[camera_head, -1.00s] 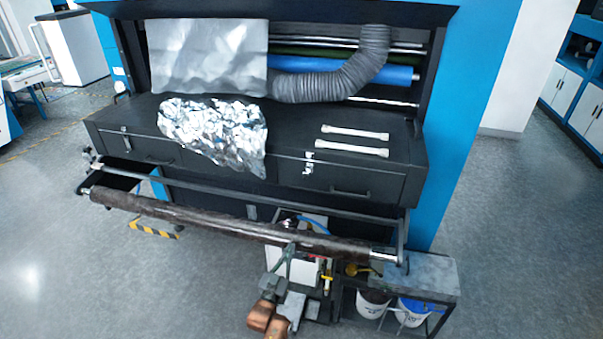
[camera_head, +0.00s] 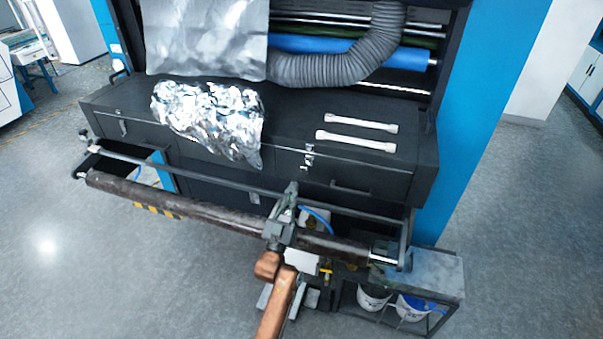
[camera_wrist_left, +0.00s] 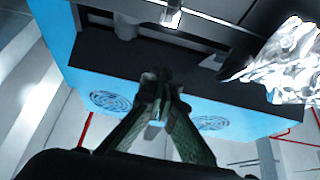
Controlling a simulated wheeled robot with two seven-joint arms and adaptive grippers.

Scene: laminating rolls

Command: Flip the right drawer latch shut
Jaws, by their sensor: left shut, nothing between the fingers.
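The right drawer latch (camera_head: 308,158) is a small silvery clasp on the front of the machine's right drawer (camera_head: 365,188), near the drawer's upper left. It is too small to tell whether it is flipped shut. My left gripper (camera_head: 291,188) is shut and empty, its tip pointing up, just below and slightly left of the latch in the head view, apparently not touching it. In the left wrist view the closed fingers (camera_wrist_left: 157,78) show at the centre. My right gripper is not in view.
A dark roller (camera_head: 190,205) on a bar frame crosses in front of the drawers, behind my left arm. Crumpled foil (camera_head: 215,118) hangs over the top edge left of the latch. Two white bars (camera_head: 355,141) lie on top. A cart (camera_head: 425,275) with buckets stands lower right.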

